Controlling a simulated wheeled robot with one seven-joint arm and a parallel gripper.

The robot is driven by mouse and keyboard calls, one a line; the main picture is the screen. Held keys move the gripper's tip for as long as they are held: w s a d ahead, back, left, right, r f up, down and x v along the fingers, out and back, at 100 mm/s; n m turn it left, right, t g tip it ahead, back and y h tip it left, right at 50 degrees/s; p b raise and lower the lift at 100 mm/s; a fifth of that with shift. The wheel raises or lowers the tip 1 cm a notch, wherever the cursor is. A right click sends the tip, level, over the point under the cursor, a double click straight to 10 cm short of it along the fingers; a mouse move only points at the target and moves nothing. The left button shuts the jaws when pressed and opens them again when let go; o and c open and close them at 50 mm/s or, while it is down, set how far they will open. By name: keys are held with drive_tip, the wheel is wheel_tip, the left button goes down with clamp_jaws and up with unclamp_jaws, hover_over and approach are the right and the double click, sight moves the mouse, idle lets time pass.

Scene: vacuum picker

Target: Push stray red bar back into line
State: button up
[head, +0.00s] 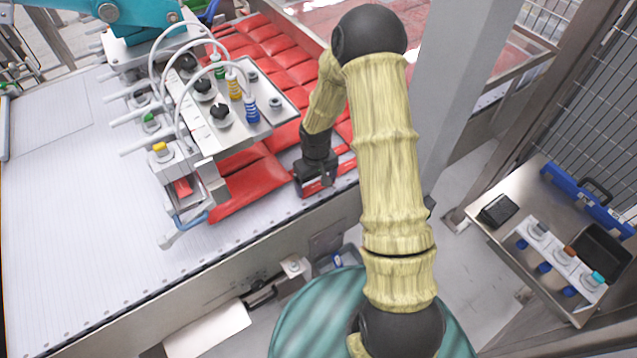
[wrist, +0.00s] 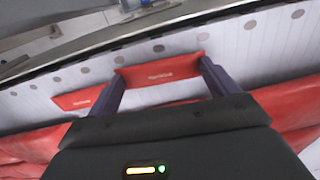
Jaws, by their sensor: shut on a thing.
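My gripper (head: 316,180) is low over the conveyor's near edge in the head view. In the wrist view its two dark purple fingers (wrist: 160,84) stand on either side of the end of a red bar (wrist: 160,71) with a small pale label, and the gripper is shut on that bar. The bar's end reaches toward the row of round holes along the belt edge. Another red bar's end (wrist: 78,98) lies just left of the fingers. In the head view the red bars (head: 252,182) lie side by side on the belt.
A vacuum picker head (head: 210,108) with several cups and hoses stands over the bars, left of my gripper. The white belt (head: 80,220) is bare at left. A grey post (head: 455,90) rises at right. A side table (head: 540,177) holds spare cups and a black box.

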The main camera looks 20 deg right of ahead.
sight(314, 182)
drive_tip(key=shift+w+a, duration=0.2)
drive_tip(key=shift+w, duration=0.6)
drive_tip(key=o, duration=0.8)
wheel_tip(314, 182, up, 7)
drive_tip(key=shift+f+b, duration=0.15)
drive_tip(key=shift+b, duration=0.5)
drive_tip(key=shift+r, duration=0.35)
drive_tip(key=shift+r, duration=0.1)
